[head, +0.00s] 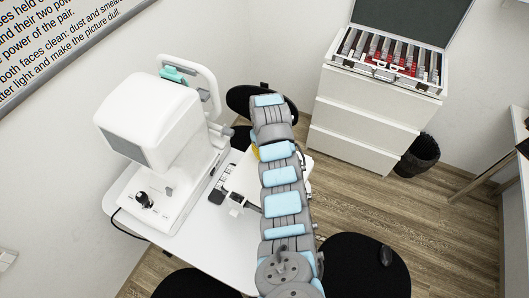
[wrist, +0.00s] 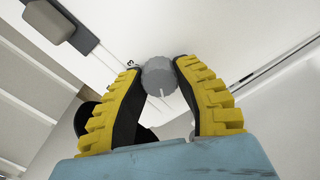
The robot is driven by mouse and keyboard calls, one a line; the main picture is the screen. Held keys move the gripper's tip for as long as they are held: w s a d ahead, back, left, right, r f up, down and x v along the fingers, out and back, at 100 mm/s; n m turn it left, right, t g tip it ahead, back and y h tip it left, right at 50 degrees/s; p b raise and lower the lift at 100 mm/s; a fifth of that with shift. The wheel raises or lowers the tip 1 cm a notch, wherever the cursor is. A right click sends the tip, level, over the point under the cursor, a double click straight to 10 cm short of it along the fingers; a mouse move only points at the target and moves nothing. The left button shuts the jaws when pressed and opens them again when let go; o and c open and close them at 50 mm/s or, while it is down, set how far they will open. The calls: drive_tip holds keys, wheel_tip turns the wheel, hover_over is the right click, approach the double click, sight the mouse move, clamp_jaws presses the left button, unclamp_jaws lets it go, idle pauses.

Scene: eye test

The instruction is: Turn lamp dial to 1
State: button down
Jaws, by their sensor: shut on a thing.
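A round grey dial (wrist: 158,78) with ridged edges sits on a white surface in the upper middle of the wrist view. A light pointer line on it points towards the bottom of the picture. My gripper (wrist: 157,66) has its two black-and-yellow fingers on either side of the dial, shut on it at the tips. In the head view my arm hides the dial and nearly all of the gripper; only a bit of yellow shows beside the arm.
A white eye-test machine (head: 150,115) stands on the white table (head: 255,245), left of my arm. A white drawer cabinet (head: 355,125) bears an open lens case (head: 385,62). A black bin (head: 418,155) stands right of it. Dark stools (head: 365,265) stand around the table.

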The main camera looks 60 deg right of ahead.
idle(0.4)
drive_tip(key=c, duration=0.7)
unclamp_jaws()
wheel_tip(320, 180, up, 6)
drive_tip(key=shift+w+r, duration=0.1)
drive_tip(key=shift+r, duration=2.9)
